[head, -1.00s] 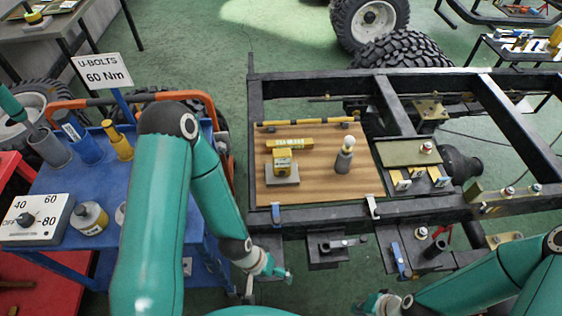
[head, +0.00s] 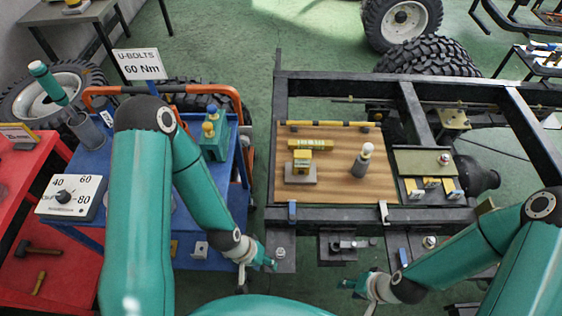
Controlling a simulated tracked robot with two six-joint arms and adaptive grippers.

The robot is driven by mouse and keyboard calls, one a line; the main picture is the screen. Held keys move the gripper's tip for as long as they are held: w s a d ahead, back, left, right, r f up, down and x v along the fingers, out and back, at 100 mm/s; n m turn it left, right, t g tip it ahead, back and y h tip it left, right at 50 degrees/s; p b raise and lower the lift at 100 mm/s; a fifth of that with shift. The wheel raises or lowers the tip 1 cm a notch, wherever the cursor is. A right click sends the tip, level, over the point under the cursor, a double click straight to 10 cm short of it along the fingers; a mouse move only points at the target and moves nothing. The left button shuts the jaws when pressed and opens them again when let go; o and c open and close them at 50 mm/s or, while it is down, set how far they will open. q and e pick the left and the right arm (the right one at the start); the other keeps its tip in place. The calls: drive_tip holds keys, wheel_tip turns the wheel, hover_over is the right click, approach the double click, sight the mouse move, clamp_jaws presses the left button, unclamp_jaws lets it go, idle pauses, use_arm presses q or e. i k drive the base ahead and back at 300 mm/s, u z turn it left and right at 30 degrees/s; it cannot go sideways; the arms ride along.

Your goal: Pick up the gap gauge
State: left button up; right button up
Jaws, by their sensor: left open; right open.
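I cannot tell for sure which thing is the gap gauge. On the wooden board (head: 335,190) a yellow block-shaped tool (head: 302,160) stands on a grey plate (head: 300,177). A yellow marked bar (head: 311,145) lies just behind it. My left gripper (head: 271,265) is open and empty, in front of the board's left end and apart from it. My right gripper (head: 347,284) is open and empty, low in front of the frame. Both are small in the head view.
A white-topped grey bottle (head: 363,160) stands on the board. The black chassis frame (head: 340,215) surrounds it, with clamps on its front rail. A blue cart (head: 90,160) with a torque dial (head: 70,196) and a green holder (head: 215,140) is at left. A red bench (head: 35,250) stands further left.

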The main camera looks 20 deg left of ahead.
sight(301, 159)
drive_tip(key=z, duration=1.55)
drive_tip(key=i, duration=0.1)
drive_tip(key=u, duration=2.65)
drive_tip(key=i, duration=0.2)
drive_tip(key=u, duration=1.6)
drive_tip(key=k, duration=1.6)
drive_tip(key=z, duration=1.15)
drive_tip(key=i, duration=1)
drive_tip(key=u, duration=0.1)
